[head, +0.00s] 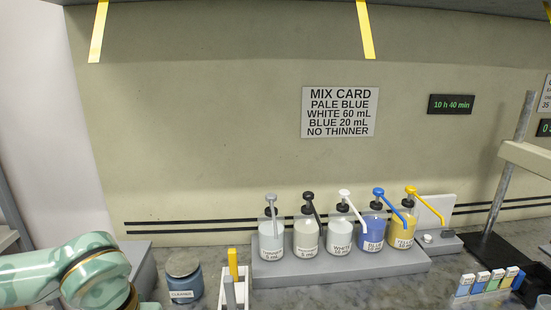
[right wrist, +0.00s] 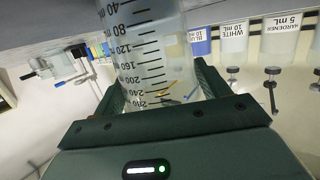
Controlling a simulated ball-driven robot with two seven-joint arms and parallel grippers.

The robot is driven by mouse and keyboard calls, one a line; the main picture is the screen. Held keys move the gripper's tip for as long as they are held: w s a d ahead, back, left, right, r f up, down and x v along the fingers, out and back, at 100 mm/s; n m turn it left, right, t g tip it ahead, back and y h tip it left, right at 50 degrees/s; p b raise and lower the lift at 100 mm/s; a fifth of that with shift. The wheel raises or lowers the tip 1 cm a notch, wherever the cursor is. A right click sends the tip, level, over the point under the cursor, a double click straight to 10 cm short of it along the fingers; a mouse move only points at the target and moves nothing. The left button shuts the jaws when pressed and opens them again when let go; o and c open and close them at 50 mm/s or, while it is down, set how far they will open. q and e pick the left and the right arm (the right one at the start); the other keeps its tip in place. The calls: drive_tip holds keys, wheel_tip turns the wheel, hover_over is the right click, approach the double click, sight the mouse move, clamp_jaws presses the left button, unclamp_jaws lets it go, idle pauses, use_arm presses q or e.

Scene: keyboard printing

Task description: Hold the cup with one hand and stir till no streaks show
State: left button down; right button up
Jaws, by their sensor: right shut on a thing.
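In the right wrist view, a clear graduated cup (right wrist: 150,50) with black volume marks stands between the two dark green fingers of my right gripper (right wrist: 160,88), which is shut on it. This view is upside down. The cup looks pale and see-through. Small yellow and blue lines show in it, and I cannot tell whether they are paint streaks or things seen through the wall. The cup's ends are cut off or unclear. In the head view the held cup does not show. My left arm comes in at the lower left, with its gripper out of frame. No stirrer is clearly visible.
A grey rack (head: 340,271) holds several pump bottles, including a white one (head: 340,238) and a blue one (head: 371,232). A cleaner jar (head: 184,278) and a white holder with sticks (head: 236,294) stand to its left. A metal stand (head: 510,160) rises at right. A mix card (head: 340,111) hangs behind.

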drive_tip(key=o, duration=1.5)
drive_tip(key=shift+c, duration=0.2)
drive_tip(key=shift+s, duration=0.1)
